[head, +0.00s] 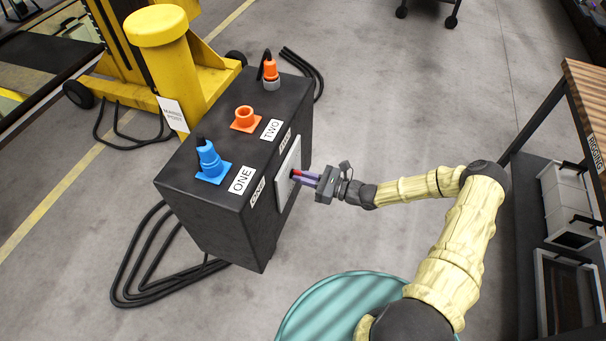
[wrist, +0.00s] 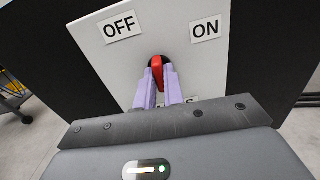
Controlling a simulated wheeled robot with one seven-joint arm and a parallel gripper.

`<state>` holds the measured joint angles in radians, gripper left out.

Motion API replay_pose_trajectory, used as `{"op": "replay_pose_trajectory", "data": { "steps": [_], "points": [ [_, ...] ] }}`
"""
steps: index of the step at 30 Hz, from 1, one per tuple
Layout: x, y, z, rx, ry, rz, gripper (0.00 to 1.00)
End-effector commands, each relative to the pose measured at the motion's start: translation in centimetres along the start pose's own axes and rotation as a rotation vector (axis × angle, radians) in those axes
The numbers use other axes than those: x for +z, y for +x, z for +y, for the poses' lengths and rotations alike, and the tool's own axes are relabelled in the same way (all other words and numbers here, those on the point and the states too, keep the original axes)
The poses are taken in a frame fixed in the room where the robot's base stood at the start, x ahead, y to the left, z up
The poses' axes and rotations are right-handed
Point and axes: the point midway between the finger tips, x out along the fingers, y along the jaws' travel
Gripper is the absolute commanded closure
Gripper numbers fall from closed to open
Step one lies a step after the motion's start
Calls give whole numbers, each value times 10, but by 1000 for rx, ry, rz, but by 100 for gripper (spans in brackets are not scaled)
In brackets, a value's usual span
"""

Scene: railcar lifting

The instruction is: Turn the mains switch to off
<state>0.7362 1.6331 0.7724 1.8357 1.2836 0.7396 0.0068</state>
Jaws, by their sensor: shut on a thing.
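The mains switch is a red handle (wrist: 158,73) on a white plate (wrist: 104,57) with an OFF label at left and an ON label at right. In the wrist view the handle stands between the two labels, close to upright in the picture. My gripper (wrist: 159,85) is shut on the red handle with its purple fingers on either side. In the head view my gripper (head: 301,177) reaches the plate (head: 288,177) on the right side of the black box (head: 232,222). The fingers partly hide the handle and a lower label.
The box top carries a blue plug (head: 209,161), an orange socket (head: 245,118) and an orange plug (head: 270,70). A yellow post (head: 168,65) stands behind. Black cables (head: 135,270) lie on the floor at left. A wood-topped bench (head: 590,90) is at right.

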Motion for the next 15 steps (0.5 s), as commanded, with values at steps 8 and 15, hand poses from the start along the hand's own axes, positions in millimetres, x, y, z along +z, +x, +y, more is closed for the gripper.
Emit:
{"op": "replay_pose_trajectory", "data": {
  "steps": [8,15],
  "points": [
    [0,-1,-1,-2,-61,1,100],
    [0,-1,-1,-2,-65,1,100]
  ]
}}
